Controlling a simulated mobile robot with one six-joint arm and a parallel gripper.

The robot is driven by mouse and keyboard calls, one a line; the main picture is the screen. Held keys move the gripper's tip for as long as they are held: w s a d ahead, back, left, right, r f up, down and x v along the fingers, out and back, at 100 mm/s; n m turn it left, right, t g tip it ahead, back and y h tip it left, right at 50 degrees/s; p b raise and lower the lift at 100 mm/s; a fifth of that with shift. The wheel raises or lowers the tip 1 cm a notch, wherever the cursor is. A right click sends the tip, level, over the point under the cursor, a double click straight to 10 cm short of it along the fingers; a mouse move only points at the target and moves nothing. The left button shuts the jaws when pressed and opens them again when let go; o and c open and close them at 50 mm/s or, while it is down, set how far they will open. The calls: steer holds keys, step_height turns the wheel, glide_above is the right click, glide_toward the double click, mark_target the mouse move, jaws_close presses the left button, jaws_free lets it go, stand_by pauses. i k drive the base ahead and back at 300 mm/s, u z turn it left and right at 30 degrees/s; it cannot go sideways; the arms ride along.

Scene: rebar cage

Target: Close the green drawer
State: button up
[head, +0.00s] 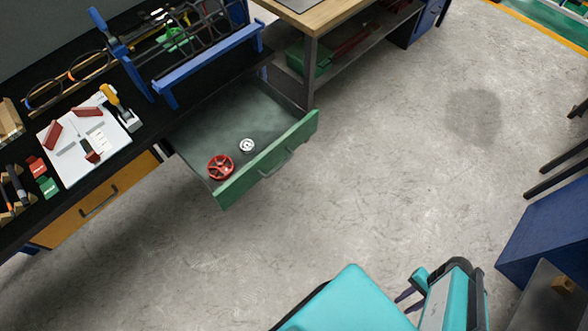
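The green drawer (268,160) is pulled well out from under the black workbench, its green front facing the open floor. A grey bar handle (275,165) is on its front. A red handwheel (221,167) and a small silver round part (247,146) lie inside on the drawer floor. My gripper (406,298) shows only as small dark finger-like parts beside my teal arm at the bottom. It is well apart from the drawer, across bare floor. Whether its fingers are open or shut is too small to tell.
The black workbench (70,205) has a blue rack (208,66), a white board (84,145) and tools on it. An orange drawer (98,200) is shut at left. A wooden-topped table (318,14) stands behind. A blue cabinet (545,235) is at right. The middle floor is clear.

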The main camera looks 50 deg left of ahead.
mark_target(239, 129)
steer(key=k, duration=1.85)
steer(key=u, duration=3.95)
steer(key=i, duration=0.15)
steer(key=z, duration=1.95)
steer(key=i, duration=0.7)
steer(key=u, duration=0.05)
